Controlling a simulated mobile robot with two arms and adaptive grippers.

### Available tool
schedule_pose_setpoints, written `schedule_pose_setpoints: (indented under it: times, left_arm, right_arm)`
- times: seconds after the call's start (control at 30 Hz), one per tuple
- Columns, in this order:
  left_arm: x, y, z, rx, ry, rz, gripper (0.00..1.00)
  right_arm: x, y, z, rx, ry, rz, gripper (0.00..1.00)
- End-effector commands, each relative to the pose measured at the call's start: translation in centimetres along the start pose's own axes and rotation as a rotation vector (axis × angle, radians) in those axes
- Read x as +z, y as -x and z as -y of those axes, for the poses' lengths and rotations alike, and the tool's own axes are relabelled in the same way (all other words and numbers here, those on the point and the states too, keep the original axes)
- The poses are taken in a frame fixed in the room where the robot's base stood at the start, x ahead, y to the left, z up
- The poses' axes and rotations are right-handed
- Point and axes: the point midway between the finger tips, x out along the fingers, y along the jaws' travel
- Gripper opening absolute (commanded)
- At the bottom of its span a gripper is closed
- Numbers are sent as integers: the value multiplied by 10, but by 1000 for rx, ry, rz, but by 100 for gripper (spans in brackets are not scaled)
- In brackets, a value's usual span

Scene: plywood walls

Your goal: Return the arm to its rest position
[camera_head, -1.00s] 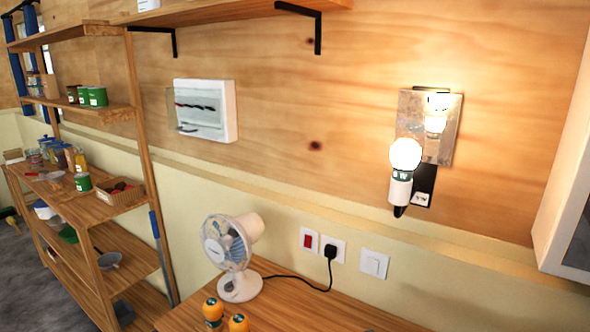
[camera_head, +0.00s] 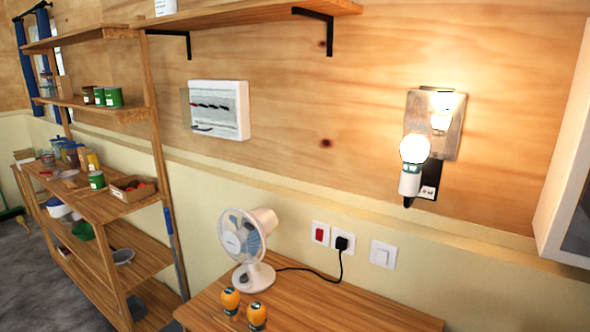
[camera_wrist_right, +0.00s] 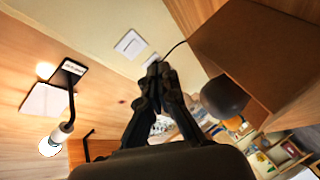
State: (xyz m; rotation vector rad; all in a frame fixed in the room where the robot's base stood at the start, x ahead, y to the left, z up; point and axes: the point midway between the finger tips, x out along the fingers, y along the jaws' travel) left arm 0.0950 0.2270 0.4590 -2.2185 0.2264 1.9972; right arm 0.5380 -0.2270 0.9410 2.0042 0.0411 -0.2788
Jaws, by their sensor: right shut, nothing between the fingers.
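My right gripper (camera_wrist_right: 158,85) shows in the right wrist view with its two fingers together and nothing between them. It is in free space, apart from the wall, the table and the lamp. Neither arm shows in the head view, so my left gripper is out of sight. The lit wall lamp (camera_head: 412,165) is at the right of the head view; its bulb also shows at the lower left of the right wrist view (camera_wrist_right: 50,146).
A wooden table (camera_head: 325,305) carries a white fan (camera_head: 251,245) and two orange-topped items (camera_head: 257,315). Shelves (camera_head: 125,205) with jars and tins stand at the left. A white cabinet (camera_head: 565,190) is at the right edge. Switches and a plugged socket (camera_head: 342,241) are on the wall.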

Motion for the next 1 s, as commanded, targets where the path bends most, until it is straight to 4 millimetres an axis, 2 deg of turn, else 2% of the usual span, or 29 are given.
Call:
schedule_pose_setpoints:
  times: [0.17,0.3,0.4,0.6,0.87,1.0]
  left_arm:
    - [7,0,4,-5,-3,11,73]
    - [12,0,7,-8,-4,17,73]
    - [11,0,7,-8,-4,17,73]
    - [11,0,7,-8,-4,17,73]
    - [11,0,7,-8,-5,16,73]
    - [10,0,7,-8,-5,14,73]
  right_arm:
    - [32,39,19,-112,-242,199,0]
    - [56,91,46,-263,-462,398,0]
    - [63,126,64,-368,-575,509,0]
    - [63,186,88,-542,-716,663,0]
    - [53,255,103,-741,-824,805,0]
    - [63,238,129,-743,-815,812,0]
